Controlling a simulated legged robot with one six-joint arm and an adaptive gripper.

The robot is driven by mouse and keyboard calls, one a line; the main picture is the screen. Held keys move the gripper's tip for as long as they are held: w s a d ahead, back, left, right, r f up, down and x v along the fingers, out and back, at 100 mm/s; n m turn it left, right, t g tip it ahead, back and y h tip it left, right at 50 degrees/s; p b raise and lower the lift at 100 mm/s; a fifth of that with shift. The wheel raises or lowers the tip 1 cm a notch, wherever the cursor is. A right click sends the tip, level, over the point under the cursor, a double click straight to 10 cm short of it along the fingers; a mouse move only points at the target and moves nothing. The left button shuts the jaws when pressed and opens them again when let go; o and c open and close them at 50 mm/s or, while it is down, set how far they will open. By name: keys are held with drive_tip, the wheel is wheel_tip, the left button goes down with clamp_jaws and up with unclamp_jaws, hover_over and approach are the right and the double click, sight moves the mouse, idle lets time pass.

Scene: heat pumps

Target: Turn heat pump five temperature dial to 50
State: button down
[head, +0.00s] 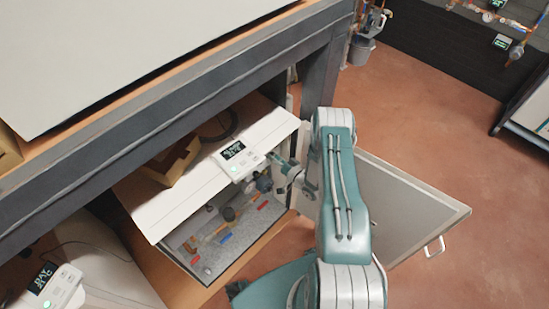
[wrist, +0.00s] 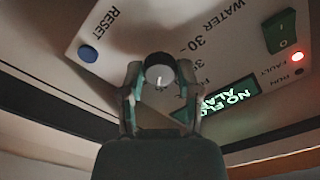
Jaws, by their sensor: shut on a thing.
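The temperature dial (wrist: 160,68) is a small round dark knob with a pale pointer mark, at upper centre of the wrist view. My gripper (wrist: 161,82) is shut on it, one finger on each side. The white control panel (wrist: 225,60) carries the words RESET, WATER and FAULT and some 30 marks; other scale numbers are hidden or unclear. In the head view my gripper (head: 268,183) is at the front edge of the panel (head: 238,160), on an open white heat pump (head: 150,205). The dial is hidden there.
A blue reset button (wrist: 88,54), a green switch (wrist: 279,31), a lit red fault lamp (wrist: 298,57) and a green-lettered display (wrist: 230,100) surround the dial. The open door (head: 405,210) stands right of my arm.

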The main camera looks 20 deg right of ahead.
drive_tip(key=m, duration=0.5)
drive_tip(key=shift+w+d+m, duration=0.15)
drive_tip(key=shift+m, duration=0.25)
idle(0.3)
drive_tip(key=shift+c, duration=1.5)
unclamp_jaws()
drive_tip(key=shift+d, duration=0.1)
drive_tip(key=shift+s, duration=0.2)
drive_tip(key=v, duration=1.1)
drive_tip(key=shift+s+d+f, duration=0.2)
drive_tip(key=shift+s, duration=0.1)
